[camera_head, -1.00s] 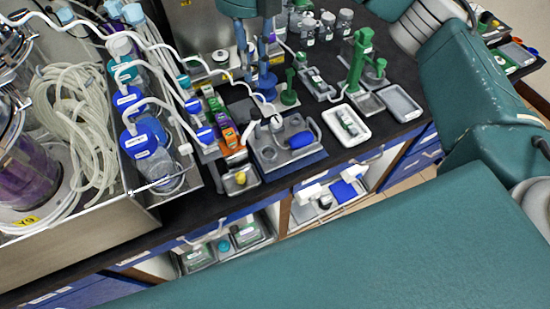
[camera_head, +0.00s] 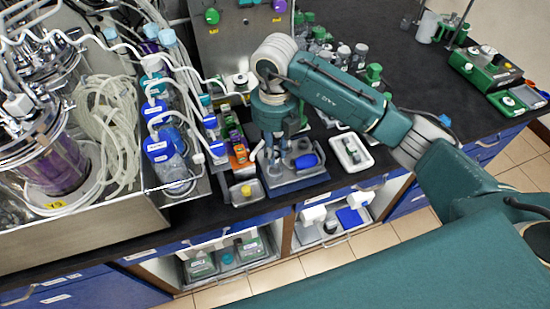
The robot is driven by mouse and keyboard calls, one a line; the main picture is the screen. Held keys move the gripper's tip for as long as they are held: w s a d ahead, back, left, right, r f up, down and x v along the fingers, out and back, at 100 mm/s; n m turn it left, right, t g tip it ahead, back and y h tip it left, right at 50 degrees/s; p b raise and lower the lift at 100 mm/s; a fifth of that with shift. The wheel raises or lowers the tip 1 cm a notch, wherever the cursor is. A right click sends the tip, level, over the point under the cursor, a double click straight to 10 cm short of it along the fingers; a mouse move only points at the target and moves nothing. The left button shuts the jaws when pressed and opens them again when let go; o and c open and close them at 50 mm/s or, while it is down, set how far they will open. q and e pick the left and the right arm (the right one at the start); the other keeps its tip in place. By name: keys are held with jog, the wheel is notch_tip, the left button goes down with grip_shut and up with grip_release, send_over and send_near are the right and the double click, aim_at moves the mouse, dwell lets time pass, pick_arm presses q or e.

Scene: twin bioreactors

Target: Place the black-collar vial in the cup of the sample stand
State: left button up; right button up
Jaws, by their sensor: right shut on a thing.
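My right gripper (camera_head: 272,152) points down over the left part of the grey sample stand (camera_head: 297,172), which sits on a blue mat on the black bench. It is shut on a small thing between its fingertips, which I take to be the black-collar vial. The vial is mostly hidden by the fingers, and its collar cannot be made out. The stand's cup is also covered by the gripper, so I cannot tell whether the vial touches it. My left gripper is not in view.
A small tray with a yellow-capped item (camera_head: 246,190) stands left of the stand. A white tray (camera_head: 362,164) is to the right. Blue-capped bottles (camera_head: 160,150) and coiled tubing (camera_head: 105,140) are at the left. Several grey-capped jars (camera_head: 342,55) stand behind my arm.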

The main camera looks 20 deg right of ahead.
notch_tip(320, 180, down, 3)
jog(key=shift+f+p, duration=0.1)
jog(key=shift+p, duration=0.3)
jog(key=shift+f, duration=1)
jog(key=o, duration=0.8)
jog(key=shift+r, duration=0.35)
jog(key=shift+w+r, duration=0.15)
jog(key=shift+r, duration=0.1)
notch_tip(320, 180, up, 10)
jog(key=b, duration=0.3)
jog(key=shift+f, duration=0.1)
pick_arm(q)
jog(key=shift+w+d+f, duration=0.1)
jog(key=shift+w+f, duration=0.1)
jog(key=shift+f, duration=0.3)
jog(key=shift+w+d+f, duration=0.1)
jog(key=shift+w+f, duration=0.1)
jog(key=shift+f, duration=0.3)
pick_arm(e)
jog(key=shift+r, duration=0.7)
